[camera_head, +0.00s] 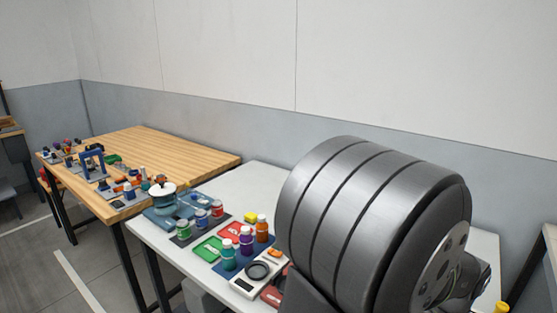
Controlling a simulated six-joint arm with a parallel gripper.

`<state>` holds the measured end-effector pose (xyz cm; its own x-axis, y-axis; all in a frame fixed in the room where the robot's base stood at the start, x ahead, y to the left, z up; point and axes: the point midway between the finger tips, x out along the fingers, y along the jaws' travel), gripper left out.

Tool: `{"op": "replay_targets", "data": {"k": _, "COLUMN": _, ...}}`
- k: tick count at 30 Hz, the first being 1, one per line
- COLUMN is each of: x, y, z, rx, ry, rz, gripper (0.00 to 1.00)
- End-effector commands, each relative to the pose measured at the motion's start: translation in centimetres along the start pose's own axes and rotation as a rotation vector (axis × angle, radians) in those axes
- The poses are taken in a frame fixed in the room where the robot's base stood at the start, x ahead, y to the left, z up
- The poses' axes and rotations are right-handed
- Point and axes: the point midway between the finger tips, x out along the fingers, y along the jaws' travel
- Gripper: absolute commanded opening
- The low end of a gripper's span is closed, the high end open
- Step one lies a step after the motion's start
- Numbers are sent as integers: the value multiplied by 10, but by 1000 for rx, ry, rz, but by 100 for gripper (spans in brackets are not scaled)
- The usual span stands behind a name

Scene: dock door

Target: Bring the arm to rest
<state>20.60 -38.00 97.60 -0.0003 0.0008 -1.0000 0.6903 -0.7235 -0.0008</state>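A large dark grey ribbed cylinder (365,225), which looks like part of my own arm, fills the right front of the head camera view. A flat round face with bolt holes (440,272) shows on its right side, with a darker joint part (470,283) beyond it. My gripper does not show, so I cannot see whether it is open or holding anything. The arm part hides much of the white table (250,180) behind it.
On the white table's left part stand several small capped bottles, a green tray (207,249), a scale-like device (258,272) and a white-lidded pot (162,193). A wooden table (180,148) with many small items stands farther left. Walls close off the back.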

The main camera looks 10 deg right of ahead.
Motion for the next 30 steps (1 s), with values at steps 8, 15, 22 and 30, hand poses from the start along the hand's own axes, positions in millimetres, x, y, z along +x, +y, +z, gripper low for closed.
{"op": "replay_targets", "data": {"k": 8, "x": 57, "y": -1, "z": 0, "rx": -2, "ry": 1, "rz": -5, "gripper": 71}}
{"op": "replay_targets", "data": {"k": 15, "x": 21, "y": 1, "z": 0, "rx": -3, "ry": -2, "rz": 5, "gripper": 71}}
{"op": "replay_targets", "data": {"k": 22, "x": 2, "y": 0, "z": 0, "rx": -3, "ry": -1, "rz": 3, "gripper": 71}}
{"op": "replay_targets", "data": {"k": 30, "x": 0, "y": 0, "z": 0, "rx": -4, "ry": 0, "rz": 1, "gripper": 71}}
